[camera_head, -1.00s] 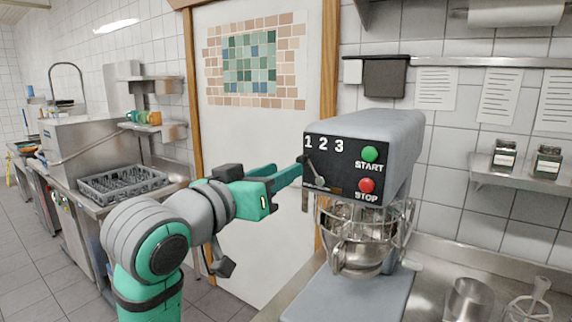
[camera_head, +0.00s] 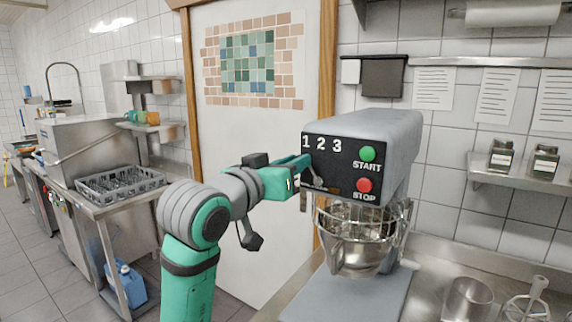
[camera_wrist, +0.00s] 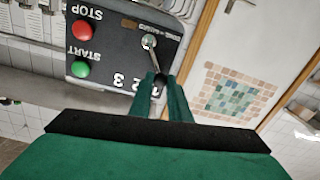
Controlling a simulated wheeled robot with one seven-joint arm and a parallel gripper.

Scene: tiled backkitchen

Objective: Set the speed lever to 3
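The grey mixer (camera_head: 385,128) has a dark front panel (camera_head: 335,172) with the numbers 1 2 3 along its top. The speed lever (camera_head: 318,180) sits at the panel's left side and leans up toward the 1. In the wrist view, where the panel is upside down, the lever (camera_wrist: 150,44) runs from its round pivot to a dark end between my fingertips. My gripper (camera_head: 306,160) is at the panel's left edge. In the wrist view my gripper (camera_wrist: 161,82) has its fingers apart, one on each side of the lever's end; contact is not clear.
The green START button (camera_head: 367,153) and red STOP button (camera_head: 364,185) are on the panel's right. A mixing bowl with a wire guard (camera_head: 360,225) hangs below. A white door (camera_head: 255,140) is behind my arm. A dish rack (camera_head: 120,185) stands at left.

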